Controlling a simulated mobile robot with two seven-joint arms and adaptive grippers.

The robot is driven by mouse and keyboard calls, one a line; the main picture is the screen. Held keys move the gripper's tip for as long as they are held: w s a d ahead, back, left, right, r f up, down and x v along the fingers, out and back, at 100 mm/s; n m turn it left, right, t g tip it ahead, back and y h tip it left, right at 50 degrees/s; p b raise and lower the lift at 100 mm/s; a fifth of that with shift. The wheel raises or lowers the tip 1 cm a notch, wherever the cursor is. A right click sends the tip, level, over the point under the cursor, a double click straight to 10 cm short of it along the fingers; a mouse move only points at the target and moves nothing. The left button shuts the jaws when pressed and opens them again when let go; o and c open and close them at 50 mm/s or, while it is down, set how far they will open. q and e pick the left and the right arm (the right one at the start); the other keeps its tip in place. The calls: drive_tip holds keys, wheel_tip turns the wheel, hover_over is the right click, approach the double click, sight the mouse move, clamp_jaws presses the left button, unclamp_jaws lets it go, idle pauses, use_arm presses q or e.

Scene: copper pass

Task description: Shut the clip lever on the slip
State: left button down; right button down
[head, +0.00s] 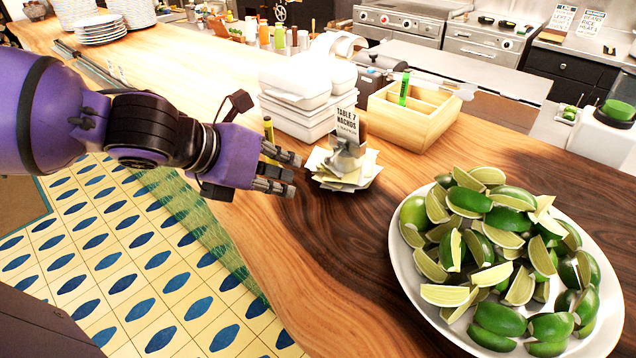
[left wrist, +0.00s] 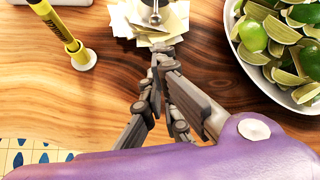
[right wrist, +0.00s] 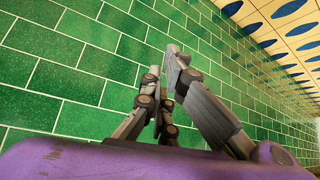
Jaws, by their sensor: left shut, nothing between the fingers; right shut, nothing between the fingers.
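The slip (head: 347,124), printed "TABLE 7 NACHOS", stands upright in a metal clip (head: 345,155) on the wooden counter. Loose paper slips (head: 330,182) lie around the clip's foot. The lever cannot be made out clearly in the head view; the left wrist view shows a metal part of the clip (left wrist: 154,17) at the top edge. My left gripper (head: 297,174) is shut and empty, just left of the clip and apart from it. In the left wrist view its fingertips (left wrist: 164,52) point at the papers. My right gripper (right wrist: 175,55) is shut and empty, facing green wall tiles.
A plate of limes (head: 400,270) stands to the right of the clip. White stacked containers (head: 296,78) and a wooden box (head: 436,122) stand behind it. A yellow marker (left wrist: 62,30) stands left of the papers. Bare counter lies in front.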

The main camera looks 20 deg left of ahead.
sight(336, 153)
use_arm(q)
drive_tip(key=b+x, duration=0.2)
drive_tip(key=x, duration=0.7)
drive_tip(key=shift+b, duration=0.4)
drive_tip(key=shift+w+d+f, duration=0.15)
drive_tip(key=shift+w+f, duration=0.15)
drive_tip(key=shift+w+r, duration=0.1)
